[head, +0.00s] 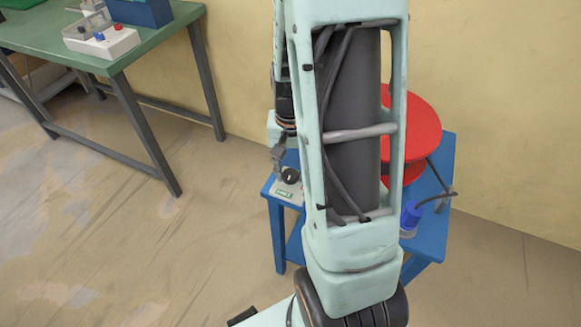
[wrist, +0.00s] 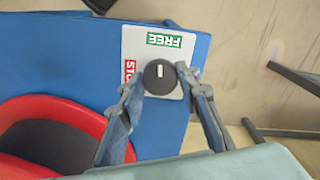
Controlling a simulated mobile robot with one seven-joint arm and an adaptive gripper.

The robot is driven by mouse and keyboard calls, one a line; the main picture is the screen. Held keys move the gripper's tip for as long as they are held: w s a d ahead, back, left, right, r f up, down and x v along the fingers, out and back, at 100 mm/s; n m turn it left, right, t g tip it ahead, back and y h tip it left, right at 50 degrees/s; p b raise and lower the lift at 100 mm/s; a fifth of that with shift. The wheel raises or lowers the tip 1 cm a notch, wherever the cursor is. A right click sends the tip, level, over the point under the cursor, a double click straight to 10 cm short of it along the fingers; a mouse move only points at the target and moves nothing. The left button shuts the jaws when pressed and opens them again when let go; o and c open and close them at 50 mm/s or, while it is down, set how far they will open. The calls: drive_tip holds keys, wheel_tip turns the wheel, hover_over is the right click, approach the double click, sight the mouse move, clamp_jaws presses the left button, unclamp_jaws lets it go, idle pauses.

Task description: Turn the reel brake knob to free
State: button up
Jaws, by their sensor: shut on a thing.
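The reel brake knob (wrist: 160,77) is round and black with a short white mark. In the wrist view the mark lies on its upper half and points up, toward the green FREE label (wrist: 172,40). The red STOP label (wrist: 130,70) is left of the knob and partly covered. The knob sits on a white plate (wrist: 186,52). My gripper (wrist: 160,83) is shut on the knob, one finger on each side. In the head view the knob (head: 291,175) and the plate (head: 287,193) show at the blue table's left corner, beside my arm.
A green table (head: 160,40) with a white button box (head: 100,42) stands at the left. The floor between them is clear.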

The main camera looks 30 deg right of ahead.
sight(290, 173)
drive_tip(key=shift+m, duration=0.6)
drive_tip(key=o, duration=1.2)
drive_tip(key=shift+c, duration=0.2)
drive_tip(key=shift+r, duration=0.1)
wheel_tip(290, 173, up, 12)
